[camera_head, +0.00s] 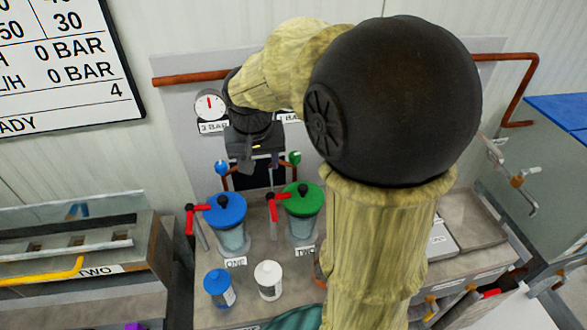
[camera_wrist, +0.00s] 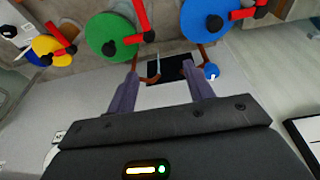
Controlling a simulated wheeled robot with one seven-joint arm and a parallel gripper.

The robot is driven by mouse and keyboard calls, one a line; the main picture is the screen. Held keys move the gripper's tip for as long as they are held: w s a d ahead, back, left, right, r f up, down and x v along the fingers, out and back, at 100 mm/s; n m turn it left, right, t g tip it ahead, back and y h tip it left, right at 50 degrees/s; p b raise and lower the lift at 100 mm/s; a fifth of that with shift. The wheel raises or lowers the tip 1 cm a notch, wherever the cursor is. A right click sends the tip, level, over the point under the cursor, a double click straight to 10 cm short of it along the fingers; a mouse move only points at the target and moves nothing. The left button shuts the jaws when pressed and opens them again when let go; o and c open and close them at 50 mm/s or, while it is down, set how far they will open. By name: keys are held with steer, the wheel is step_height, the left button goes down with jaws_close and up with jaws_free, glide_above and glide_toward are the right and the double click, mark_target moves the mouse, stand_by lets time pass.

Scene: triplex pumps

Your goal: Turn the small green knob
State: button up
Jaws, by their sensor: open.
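The small green knob (camera_head: 295,157) is a little round knob on a copper pipe behind the large green-lidded vessel in the head view. I cannot make it out in the wrist view, where one finger may cover it. A matching small blue knob (camera_head: 221,167) stands to its left; it also shows in the wrist view (camera_wrist: 211,72), beyond the right finger's tip. My gripper (camera_wrist: 162,76) is open with nothing between its fingers. In the head view my gripper (camera_head: 246,163) hangs between the two small knobs, apart from the green one.
The green-lidded vessel (camera_head: 303,200) and blue-lidded vessel (camera_head: 226,211) have red handles and stand close by. A pressure gauge (camera_head: 209,106) is on the back panel. A blue-capped bottle (camera_head: 219,287) and a white-capped bottle (camera_head: 268,280) stand in front. My arm hides the right part.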

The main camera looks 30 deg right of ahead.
mark_target(295, 155)
steer(key=w+d+r+m+h+b, duration=0.2)
steer(key=w+d+r+m+b, duration=0.2)
steer(key=d+r+m+b, duration=0.3)
steer(key=b, duration=0.5)
steer(key=shift+w+r+m+h, duration=0.2)
steer(key=shift+w+m+h, duration=0.05)
steer(key=shift+m+h, duration=0.15)
steer(key=shift+d, duration=0.1)
steer(key=b+x, duration=0.3)
steer(key=x, duration=1.4)
steer(key=shift+s+f+b, duration=0.1)
steer(key=shift+f+b, duration=0.2)
steer(key=shift+b, duration=0.1)
steer(key=c, duration=1)
